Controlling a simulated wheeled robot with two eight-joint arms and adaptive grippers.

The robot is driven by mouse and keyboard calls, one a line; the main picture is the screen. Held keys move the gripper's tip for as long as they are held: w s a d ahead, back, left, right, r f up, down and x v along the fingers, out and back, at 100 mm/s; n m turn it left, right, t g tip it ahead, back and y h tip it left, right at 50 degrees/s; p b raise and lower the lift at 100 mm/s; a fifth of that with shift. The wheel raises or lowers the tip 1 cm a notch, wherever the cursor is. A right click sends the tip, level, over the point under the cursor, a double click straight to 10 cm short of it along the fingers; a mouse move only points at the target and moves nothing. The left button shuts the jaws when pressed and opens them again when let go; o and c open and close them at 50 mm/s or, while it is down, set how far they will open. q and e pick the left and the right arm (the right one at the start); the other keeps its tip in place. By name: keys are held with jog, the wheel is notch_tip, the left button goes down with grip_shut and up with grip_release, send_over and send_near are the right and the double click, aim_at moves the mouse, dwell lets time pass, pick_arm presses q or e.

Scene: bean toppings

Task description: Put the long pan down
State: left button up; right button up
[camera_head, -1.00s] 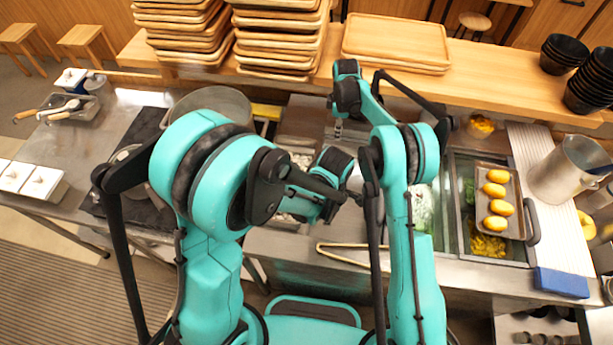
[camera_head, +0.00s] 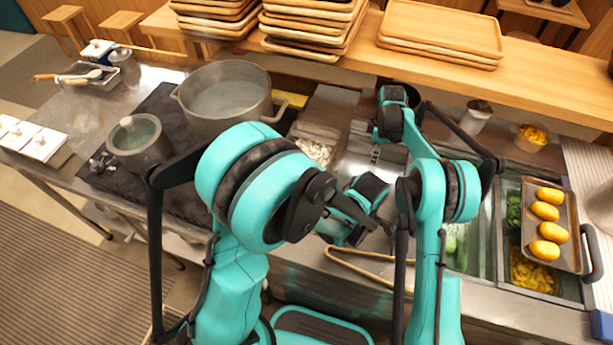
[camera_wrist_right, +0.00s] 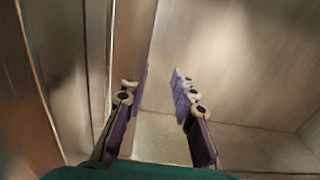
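I cannot tell for sure which vessel is the long pan. A long steel wall (camera_wrist_right: 128,40) stands close to the fingers in the right wrist view, with bare metal (camera_wrist_right: 235,60) beside it. My right gripper (camera_head: 375,153) hangs over the steel counter in the head view. In the right wrist view its two fingers (camera_wrist_right: 160,88) are spread apart, with nothing clearly clamped between them. My left wrist (camera_head: 362,205) is over the front of the counter. The left fingers cannot be made out.
A large pot (camera_head: 228,95) and a smaller lidded pot (camera_head: 137,140) stand on the dark stove at left. A tray of yellow pieces (camera_head: 568,205) lies over the food bins at right. Wooden trays (camera_head: 440,28) are stacked on the back shelf.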

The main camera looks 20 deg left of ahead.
pick_arm(q)
jog(key=shift+f, duration=0.45)
pick_arm(e)
jog(key=shift+f, duration=0.4)
jog(key=shift+r, duration=0.25)
notch_tip(320, 180, up, 12)
jog(key=shift+r, duration=0.15)
pick_arm(q)
jog(key=shift+d, duration=0.15)
pick_arm(e)
jog(key=shift+d, duration=0.1)
